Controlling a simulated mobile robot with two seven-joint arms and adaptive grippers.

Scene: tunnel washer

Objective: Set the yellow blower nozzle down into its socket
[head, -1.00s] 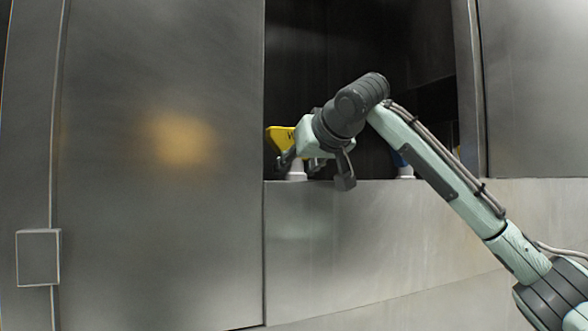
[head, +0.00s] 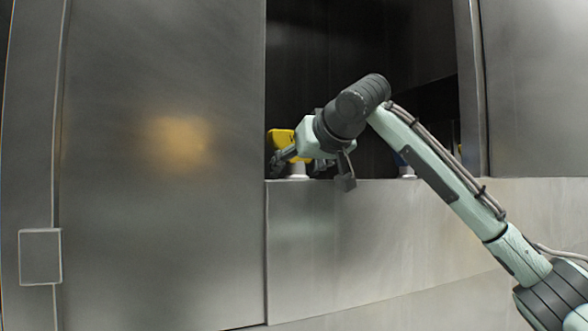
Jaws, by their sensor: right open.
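The yellow blower nozzle (head: 280,138) shows at the left side of the dark opening, just above a white socket (head: 298,171) on the sill. My right gripper (head: 311,172) is open, with its fingers spread in front of and beside the nozzle. The gripper hides much of the nozzle, so I cannot tell whether its lower end sits fully in the socket. My left gripper is not in view.
A blue thing with a white base (head: 406,172) stands farther right on the sill, partly behind my right arm. A large metal panel (head: 160,240) borders the opening on the left. The metal front wall (head: 380,250) lies below the sill.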

